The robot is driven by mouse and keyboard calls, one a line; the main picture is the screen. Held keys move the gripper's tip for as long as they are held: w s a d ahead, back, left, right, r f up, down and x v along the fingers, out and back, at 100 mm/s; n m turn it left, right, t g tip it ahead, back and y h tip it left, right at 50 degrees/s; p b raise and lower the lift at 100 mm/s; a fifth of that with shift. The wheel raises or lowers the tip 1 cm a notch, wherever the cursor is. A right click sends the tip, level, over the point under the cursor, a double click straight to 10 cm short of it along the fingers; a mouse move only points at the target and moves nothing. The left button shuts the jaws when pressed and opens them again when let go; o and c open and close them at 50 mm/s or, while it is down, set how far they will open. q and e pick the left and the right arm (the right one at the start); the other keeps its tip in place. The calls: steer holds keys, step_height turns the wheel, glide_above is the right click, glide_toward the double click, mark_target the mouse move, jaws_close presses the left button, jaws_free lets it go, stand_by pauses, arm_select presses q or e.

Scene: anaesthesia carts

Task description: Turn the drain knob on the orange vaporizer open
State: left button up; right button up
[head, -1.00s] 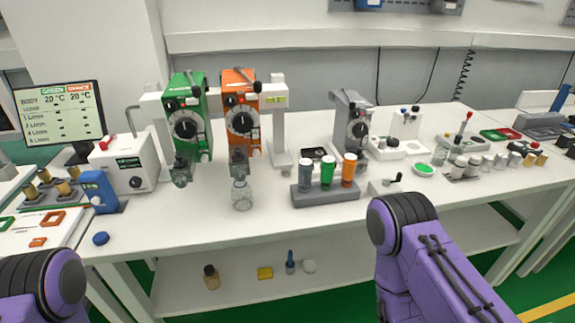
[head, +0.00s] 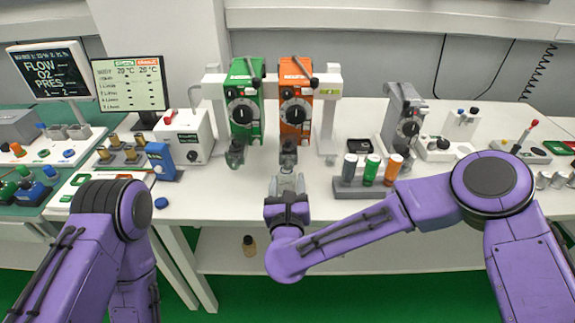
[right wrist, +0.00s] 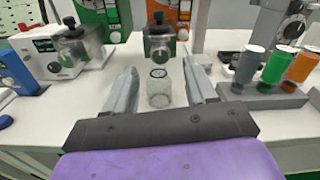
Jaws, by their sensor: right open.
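The orange vaporizer (head: 295,104) hangs on the stand at the back of the bench, right of the green vaporizer (head: 243,103). Its grey drain block with a round knob (right wrist: 160,48) sits at its lower front; it is small in the head view (head: 288,152). A clear glass jar (right wrist: 159,90) stands on the bench below and in front of that block. My right gripper (head: 287,181) is open, pointing toward the block; in the right wrist view its fingers (right wrist: 163,88) flank the jar without visible contact. My left gripper is out of view; only my left arm shows.
A grey rack (head: 366,188) with grey, green and orange bottles stands right of my right gripper. A white box (head: 184,137) and a blue device (head: 161,161) are at left. A grey vaporizer (head: 404,117) stands farther right. The front bench strip is mostly clear.

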mark_target(288, 167)
steer(key=w+p, duration=0.1)
steer(key=w, duration=0.4)
steer(key=shift+f, duration=0.1)
steer(key=shift+c, duration=0.3)
jaws_close()
